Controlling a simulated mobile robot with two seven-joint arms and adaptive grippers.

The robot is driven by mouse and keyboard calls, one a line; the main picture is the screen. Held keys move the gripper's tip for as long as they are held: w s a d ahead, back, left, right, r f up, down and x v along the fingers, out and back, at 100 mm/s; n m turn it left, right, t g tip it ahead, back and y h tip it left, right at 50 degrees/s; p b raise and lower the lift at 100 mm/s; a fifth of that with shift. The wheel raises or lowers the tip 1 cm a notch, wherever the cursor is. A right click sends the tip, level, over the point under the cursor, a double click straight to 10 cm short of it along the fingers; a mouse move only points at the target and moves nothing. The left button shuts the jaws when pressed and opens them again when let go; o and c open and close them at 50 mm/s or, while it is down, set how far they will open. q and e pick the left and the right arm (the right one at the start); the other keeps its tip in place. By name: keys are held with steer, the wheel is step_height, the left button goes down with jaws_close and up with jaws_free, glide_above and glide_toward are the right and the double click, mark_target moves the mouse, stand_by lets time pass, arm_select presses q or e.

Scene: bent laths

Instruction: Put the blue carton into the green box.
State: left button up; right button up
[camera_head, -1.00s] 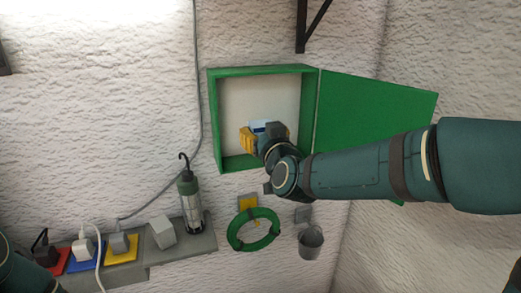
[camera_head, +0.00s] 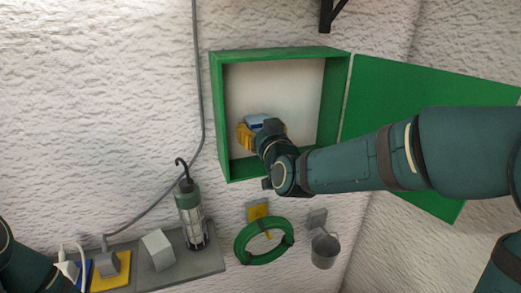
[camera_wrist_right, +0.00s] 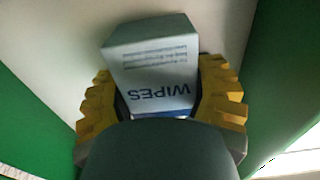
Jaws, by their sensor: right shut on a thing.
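The green box (camera_head: 223,120) is on the white wall, its front open and its green door (camera_head: 400,110) swung out to the right. My right gripper (camera_head: 262,132), with yellow fingers, is in front of the box opening or within it. It is shut on the blue carton (camera_head: 256,121), a small pale box with blue on it. In the right wrist view the carton (camera_wrist_right: 155,70) sits between the two yellow fingers and shows the word WIPES. Green walls and the pale back panel surround it there. I cannot tell whether it touches the box. My left gripper is out of view.
Below the box, a grey shelf (camera_head: 190,268) holds a caged lamp (camera_head: 192,215) and a grey block (camera_head: 158,250). A green hose coil (camera_head: 245,255) and a metal bucket (camera_head: 324,250) hang on the wall. A dark bracket (camera_head: 330,14) is above.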

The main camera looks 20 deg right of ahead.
step_height(320, 180, down, 3)
steer(key=shift+f+b, duration=0.1)
steer(key=shift+b, duration=0.5)
steer(key=shift+f, duration=0.4)
steer(key=shift+f, duration=0.15)
steer(key=o, duration=1.3)
steer(key=shift+c, duration=0.2)
